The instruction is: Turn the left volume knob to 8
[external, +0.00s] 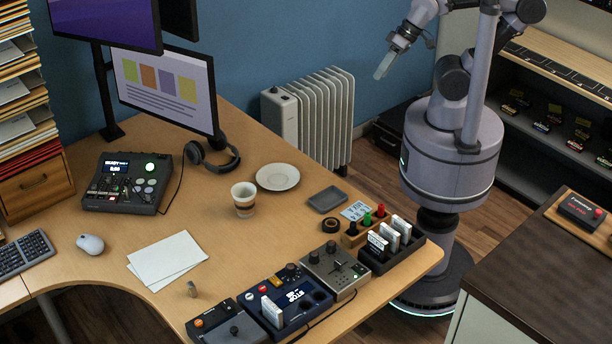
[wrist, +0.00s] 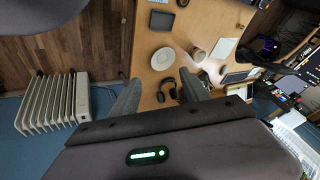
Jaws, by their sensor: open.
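A grey control box (external: 343,281) sits near the front right edge of the wooden desk (external: 225,270). Two dark knobs stand along its back side, a left knob (external: 313,257) and a right knob (external: 331,247). Their scales are too small to read, and I cannot tell for sure which knob is the left volume knob. My gripper (external: 383,66) is up in the air behind the desk, well away from the box. It also shows in the wrist view (wrist: 160,79), with its fingers apart and nothing between them.
A navy device (external: 300,311) stands left of the box, a black rack with white cards (external: 408,257) right of it. A cup (external: 244,207), a saucer (external: 278,177) and a mixer (external: 126,185) are farther back. A radiator (external: 325,120) stands behind the desk.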

